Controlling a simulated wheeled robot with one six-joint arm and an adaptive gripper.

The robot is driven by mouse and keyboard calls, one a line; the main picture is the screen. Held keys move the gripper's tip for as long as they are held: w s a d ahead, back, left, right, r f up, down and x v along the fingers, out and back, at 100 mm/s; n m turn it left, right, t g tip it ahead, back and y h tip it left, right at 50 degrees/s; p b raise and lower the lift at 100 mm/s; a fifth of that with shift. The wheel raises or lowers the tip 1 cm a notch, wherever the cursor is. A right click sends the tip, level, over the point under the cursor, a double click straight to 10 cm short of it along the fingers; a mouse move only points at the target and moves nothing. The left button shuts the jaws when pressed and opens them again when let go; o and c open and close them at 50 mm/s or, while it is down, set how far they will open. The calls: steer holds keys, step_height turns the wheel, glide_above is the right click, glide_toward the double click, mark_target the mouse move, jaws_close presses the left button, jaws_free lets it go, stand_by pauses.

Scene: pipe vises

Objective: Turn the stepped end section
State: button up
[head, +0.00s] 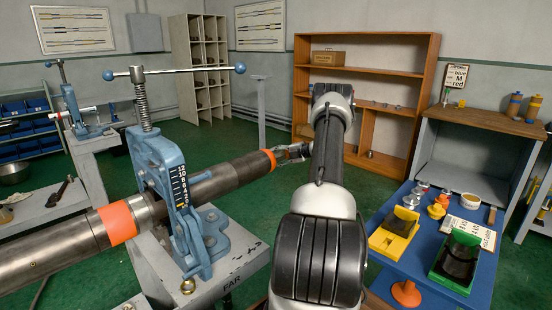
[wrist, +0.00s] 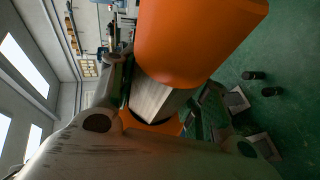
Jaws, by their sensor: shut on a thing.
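A long dark pipe (head: 235,175) lies level through the blue pipe vise (head: 178,195). Its right end has an orange collar (head: 269,160), and the stepped end section is beyond it. In the wrist view the orange collar (wrist: 195,40) is large and close, with a bare metal square-sided step (wrist: 160,97) below it. More orange (wrist: 150,126) shows past the step. My gripper (head: 293,153) reaches the pipe end from the right and is shut on the stepped end section. My gripper's fingers partly hide the step, so the exact contact is hard to see.
A second orange band (head: 117,222) is on the pipe left of the vise. The vise's long blue-ended handle (head: 190,70) stands above the pipe. A blue table (head: 400,275) with trays and small parts is at right. A wooden shelf (head: 400,75) stands behind; green floor (head: 240,118) is open between.

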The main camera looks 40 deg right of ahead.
steer(key=g, duration=0.3)
steer(key=m+g+h, duration=0.1)
steer(key=g, duration=0.2)
steer(key=shift+m, duration=0.3)
steer(key=m+g, duration=0.1)
steer(key=g, duration=0.3)
steer(key=shift+f+h, duration=0.1)
steer(key=shift+h, duration=0.3)
steer(key=shift+g, duration=0.5)
steer(key=o, duration=1)
